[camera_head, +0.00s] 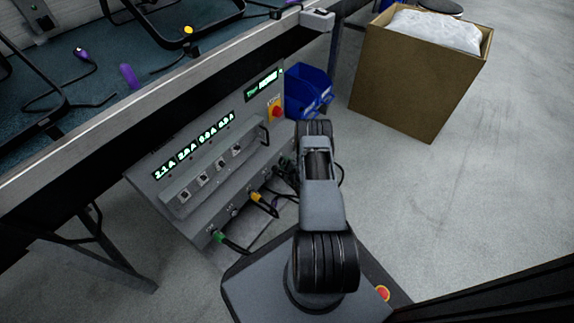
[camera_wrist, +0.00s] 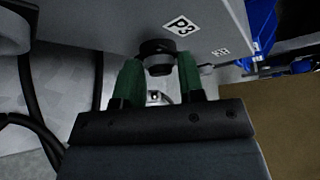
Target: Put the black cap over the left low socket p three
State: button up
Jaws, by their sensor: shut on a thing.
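In the wrist view my gripper (camera_wrist: 159,66) has two green fingers closed on the sides of a round black cap (camera_wrist: 157,47). The cap lies at the edge of a grey panel face (camera_wrist: 115,18), just left of a white label reading p3 (camera_wrist: 181,25). The socket is hidden behind the cap, and I cannot tell whether the cap is seated on it or just in front. In the head view my arm covers my gripper and the cap at the right end of the grey power unit (camera_head: 150,178).
The unit carries lit displays, a red knob (camera_head: 277,112) and plugged cables with a green plug (camera_head: 219,237) and yellow plug (camera_head: 256,197). Blue bins (camera_head: 308,90) stand behind it. A cardboard box (camera_head: 408,85) is at the back right. The bench edge (camera_head: 130,112) overhangs at left.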

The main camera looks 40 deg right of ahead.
jog(key=shift+w, duration=0.1)
jog(key=o, duration=1)
